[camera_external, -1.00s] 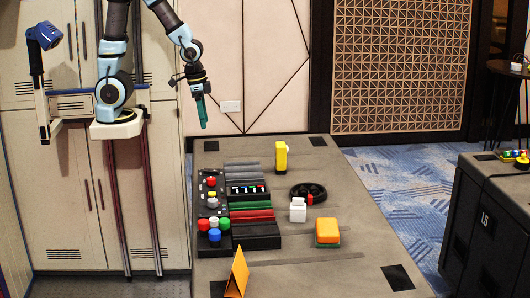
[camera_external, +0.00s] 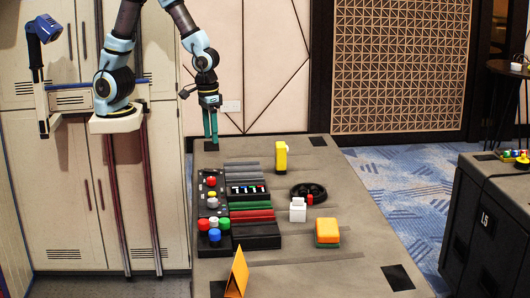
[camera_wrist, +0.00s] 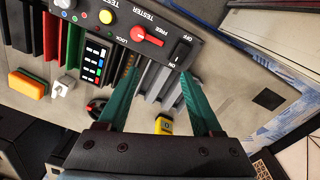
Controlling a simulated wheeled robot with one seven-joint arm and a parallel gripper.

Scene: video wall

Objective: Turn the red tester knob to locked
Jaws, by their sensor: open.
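The red tester knob (camera_wrist: 140,34) is on the dark panel (camera_wrist: 200,48) in the wrist view. Its pointer extends to the right, near the FREE label; the LOCK label is below left of it. In the external view the red knob (camera_external: 211,181) is at the far end of the panel. My gripper (camera_external: 211,146) points down beyond the panel's far end, above the table and apart from the knob. In the wrist view my gripper (camera_wrist: 160,66) is open, with nothing between its two green fingers.
A rocker switch (camera_wrist: 178,55) marked OFF is beside the knob. A yellow knob (camera_wrist: 106,16) is farther along the panel. Grey ribbed blocks (camera_external: 241,171) adjoin the panel. A yellow object (camera_external: 281,157) stands to the right. The table's right side has bare room.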

